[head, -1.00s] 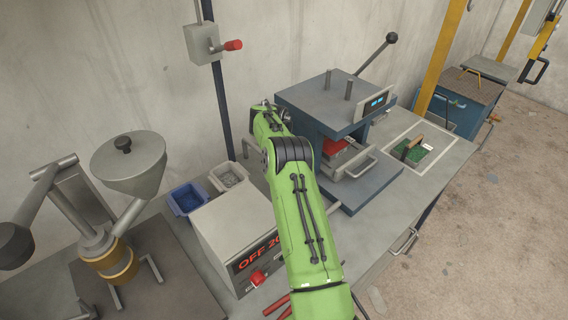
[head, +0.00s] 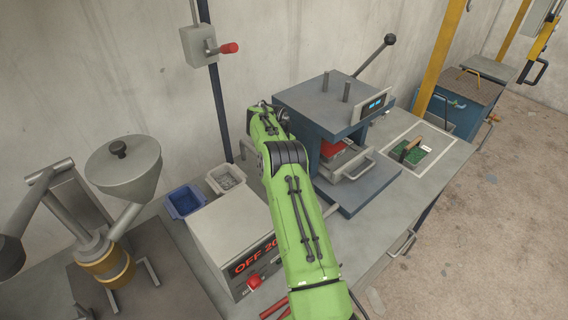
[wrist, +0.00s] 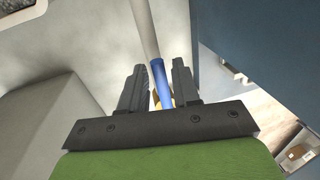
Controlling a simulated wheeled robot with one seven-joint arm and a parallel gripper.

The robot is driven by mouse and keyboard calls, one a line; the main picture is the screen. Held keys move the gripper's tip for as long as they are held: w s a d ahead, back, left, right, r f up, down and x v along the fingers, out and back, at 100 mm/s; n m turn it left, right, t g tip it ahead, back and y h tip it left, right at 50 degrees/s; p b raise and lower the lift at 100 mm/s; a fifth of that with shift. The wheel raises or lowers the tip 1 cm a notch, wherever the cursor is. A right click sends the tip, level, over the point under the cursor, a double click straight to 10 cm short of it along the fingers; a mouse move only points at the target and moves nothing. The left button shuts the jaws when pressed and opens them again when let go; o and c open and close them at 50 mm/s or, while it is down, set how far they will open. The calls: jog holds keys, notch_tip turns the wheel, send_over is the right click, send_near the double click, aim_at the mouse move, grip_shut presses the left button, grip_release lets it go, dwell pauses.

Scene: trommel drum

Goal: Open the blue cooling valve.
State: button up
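A blue bar (wrist: 160,80), which looks like the valve's handle, shows in the wrist view at the end of a pale upright pipe (wrist: 144,30). A small yellow-brown part (wrist: 155,99) shows beside its lower end. My gripper (wrist: 158,85) is open, with one dark finger on each side of the blue bar. I cannot tell whether either finger touches it. In the head view my green arm reaches over the bench to the left side of the blue press, and my gripper and the valve are hidden there.
The blue press (head: 335,105) stands just right of my arm. A control box (head: 232,225) with a red knob and a blue bin (head: 185,201) are to its left. A wall switch (head: 200,45) with a red handle hangs above. A blue surface (wrist: 250,60) fills the wrist view's right.

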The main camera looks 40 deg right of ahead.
jog(key=shift+o, duration=0.6)
jog(key=a+r+p, duration=0.3)
jog(key=r, duration=1.2)
jog(key=shift+r, duration=0.2)
